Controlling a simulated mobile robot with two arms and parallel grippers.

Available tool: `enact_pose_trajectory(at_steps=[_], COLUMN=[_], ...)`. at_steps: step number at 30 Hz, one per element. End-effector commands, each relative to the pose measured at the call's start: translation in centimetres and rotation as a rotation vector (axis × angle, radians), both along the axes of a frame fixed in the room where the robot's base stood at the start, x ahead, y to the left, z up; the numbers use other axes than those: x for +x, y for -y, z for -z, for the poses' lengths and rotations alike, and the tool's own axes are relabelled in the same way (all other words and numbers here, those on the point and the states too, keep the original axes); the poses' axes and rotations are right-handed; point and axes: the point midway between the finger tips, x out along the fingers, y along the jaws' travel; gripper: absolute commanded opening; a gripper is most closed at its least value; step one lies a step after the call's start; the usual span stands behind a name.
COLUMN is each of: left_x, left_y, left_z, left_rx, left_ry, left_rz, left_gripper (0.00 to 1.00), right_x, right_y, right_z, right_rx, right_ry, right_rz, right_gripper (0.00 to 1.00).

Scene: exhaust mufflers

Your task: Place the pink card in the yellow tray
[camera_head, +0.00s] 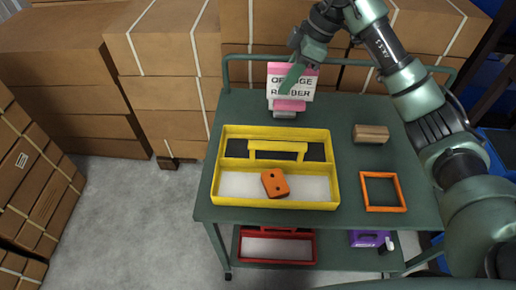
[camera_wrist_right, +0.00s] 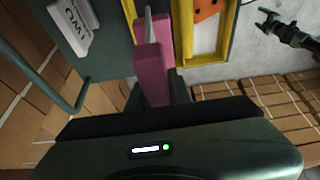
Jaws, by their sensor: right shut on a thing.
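My left gripper (camera_wrist_right: 268,20) seems to show at the upper right of the wrist view, too small to read.
An orange block (camera_head: 275,183) with holes lies in the tray's front compartment. A brown block (camera_head: 370,134) and an orange frame (camera_head: 384,191) lie to the right. Cardboard boxes (camera_head: 180,90) stand behind.

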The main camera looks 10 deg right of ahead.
Motion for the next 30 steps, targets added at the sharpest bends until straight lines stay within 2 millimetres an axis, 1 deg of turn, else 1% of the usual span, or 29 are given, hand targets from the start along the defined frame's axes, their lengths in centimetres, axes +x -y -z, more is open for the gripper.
enact_pose_trajectory(at_steps=[5, 9, 15, 18, 23, 26, 30], left_x=[0.0, 0.0, 0.0, 0.0, 0.1, 0.1, 0.1], left_y=[1.4, 2.2, 1.6, 1.1, 0.7, 0.8, 0.8], left_z=[-0.9, -1.5, -2.3, -2.4, -2.5, -2.7, -3.1], left_rx=[-0.016, -0.026, -0.020, -0.013, -0.009, -0.009, -0.010], left_ry=[-0.001, 0.000, 0.001, 0.001, 0.002, 0.002, 0.002], left_rz=[0.002, 0.002, 0.002, 0.001, -0.002, -0.002, -0.002], left_gripper=[0.76, 0.76, 0.76, 0.76, 0.76, 0.76, 0.76], right_x=[-0.2, -0.2, -0.2, -0.1, 0.0, -0.1, -0.1], right_y=[0.0, 0.0, 0.0, 0.0, 0.1, 0.1, 0.0], right_z=[4.1, 7.9, 12.7, 14.2, 15.3, 16.3, 18.4], right_rx=[0.000, 0.000, 0.001, 0.001, 0.001, 0.000, 0.002], right_ry=[-0.010, -0.009, -0.007, -0.004, -0.002, -0.005, -0.006], right_rz=[0.000, 0.001, 0.001, -0.001, -0.001, -0.001, 0.001], right_gripper=[0.00, 0.00, 0.00, 0.00, 0.00, 0.00, 0.00])
